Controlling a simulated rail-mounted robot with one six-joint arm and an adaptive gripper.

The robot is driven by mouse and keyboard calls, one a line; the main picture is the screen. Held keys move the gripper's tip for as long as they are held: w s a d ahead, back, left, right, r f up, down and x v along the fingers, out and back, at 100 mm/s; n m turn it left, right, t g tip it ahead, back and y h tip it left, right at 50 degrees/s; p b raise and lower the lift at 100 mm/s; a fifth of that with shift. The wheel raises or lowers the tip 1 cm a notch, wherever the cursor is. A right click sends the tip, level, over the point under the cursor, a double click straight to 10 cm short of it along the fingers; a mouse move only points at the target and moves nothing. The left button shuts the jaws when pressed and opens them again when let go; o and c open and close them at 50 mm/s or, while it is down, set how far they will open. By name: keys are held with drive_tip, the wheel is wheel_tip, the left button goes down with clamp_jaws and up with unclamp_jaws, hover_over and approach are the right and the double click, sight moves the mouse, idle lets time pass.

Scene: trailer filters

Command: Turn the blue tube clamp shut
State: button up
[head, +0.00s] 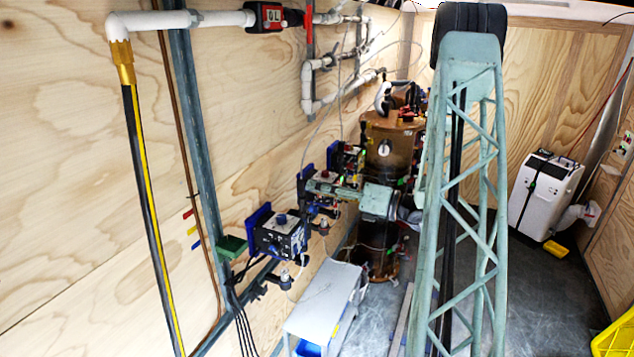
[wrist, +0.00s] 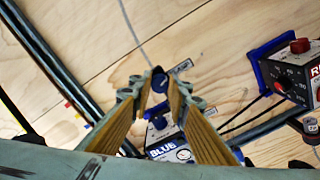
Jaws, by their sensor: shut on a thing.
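The blue tube clamp (wrist: 158,82) is a small dark blue piece between the tips of my gripper (wrist: 159,90) in the wrist view. My gripper's two brown-faced fingers close on it from both sides. A thin grey tube runs up the plywood wall above it. Below it, between the fingers, is a box marked BLUE (wrist: 168,152) with a blue knob (wrist: 159,122); the fingers partly cover it. In the head view my gripper (head: 318,188) reaches left toward the wall equipment. I cannot make out the clamp there, nor how far it is turned.
A box with a red knob (wrist: 289,80) stands on a blue bracket to the right in the wrist view. In the head view a control box (head: 280,238) juts from the wall, near a grey bench (head: 318,300) and a brown tank (head: 388,145). Cables hang below the boxes.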

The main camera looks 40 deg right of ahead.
drive_tip(key=shift+r+m+p, duration=0.1)
drive_tip(key=shift+m+p, duration=1)
drive_tip(key=o, duration=0.8)
drive_tip(key=shift+o, duration=0.2)
drive_tip(key=shift+s+d, duration=0.1)
drive_tip(key=shift+s, duration=0.05)
drive_tip(key=v, duration=1.1)
drive_tip(key=shift+s, duration=0.3)
drive_tip(key=shift+d, duration=0.1)
